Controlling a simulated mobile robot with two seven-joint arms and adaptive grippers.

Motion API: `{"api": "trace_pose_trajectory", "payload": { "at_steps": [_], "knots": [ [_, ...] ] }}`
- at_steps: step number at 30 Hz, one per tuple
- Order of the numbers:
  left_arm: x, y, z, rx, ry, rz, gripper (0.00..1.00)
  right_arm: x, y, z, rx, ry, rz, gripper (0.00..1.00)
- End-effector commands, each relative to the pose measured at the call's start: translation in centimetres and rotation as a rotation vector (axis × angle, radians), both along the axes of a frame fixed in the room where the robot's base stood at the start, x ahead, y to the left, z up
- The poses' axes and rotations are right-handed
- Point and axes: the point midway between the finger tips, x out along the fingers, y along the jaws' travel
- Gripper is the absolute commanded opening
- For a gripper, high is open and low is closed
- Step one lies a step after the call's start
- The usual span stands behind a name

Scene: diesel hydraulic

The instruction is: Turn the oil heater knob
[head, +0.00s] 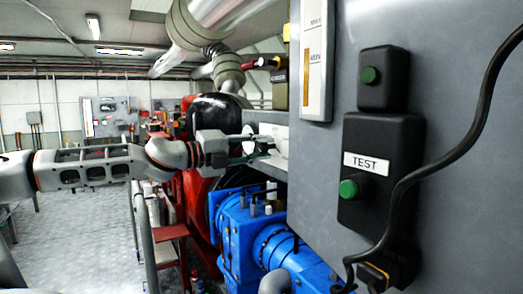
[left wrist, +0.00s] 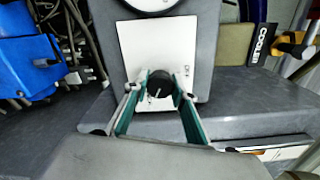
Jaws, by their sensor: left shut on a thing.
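The oil heater knob (left wrist: 159,90) is a dark round knob on a white square plate (left wrist: 132,48) in the left wrist view. My left gripper (left wrist: 160,83) has its green-lined fingers on both sides of the knob and is shut on it. In the head view my left gripper (head: 264,146) reaches in from the left to the white plate (head: 281,132) on the side of the grey cabinet. The knob itself is hidden there by the fingers. My right gripper is in neither view.
A round gauge (left wrist: 150,4) sits just above the plate. A grey cabinet with a black TEST box (head: 380,180) and a loose black cable (head: 440,160) fills the right. Blue machinery (head: 245,235) stands below the gripper, with a railing (head: 146,235) to its left.

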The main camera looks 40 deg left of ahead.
Motion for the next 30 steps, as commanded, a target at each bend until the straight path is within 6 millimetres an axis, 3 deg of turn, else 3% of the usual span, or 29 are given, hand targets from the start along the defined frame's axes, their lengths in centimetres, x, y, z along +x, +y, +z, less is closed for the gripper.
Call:
{"api": "trace_pose_trajectory", "payload": {
  "at_steps": [20,21,22,30],
  "knots": [
    [-0.01,-0.02,-0.04,0.059,-0.016,-0.001,0.04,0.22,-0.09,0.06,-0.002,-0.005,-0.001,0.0],
    [-0.01,-0.02,-0.04,0.059,-0.016,-0.001,0.33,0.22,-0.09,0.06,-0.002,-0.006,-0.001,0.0],
    [-0.01,-0.02,-0.04,0.059,-0.016,-0.001,0.41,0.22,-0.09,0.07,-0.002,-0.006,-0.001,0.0],
    [0.0,-0.01,-0.02,0.058,-0.015,-0.001,0.42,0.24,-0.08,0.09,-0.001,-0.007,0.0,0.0]
  ]
}}
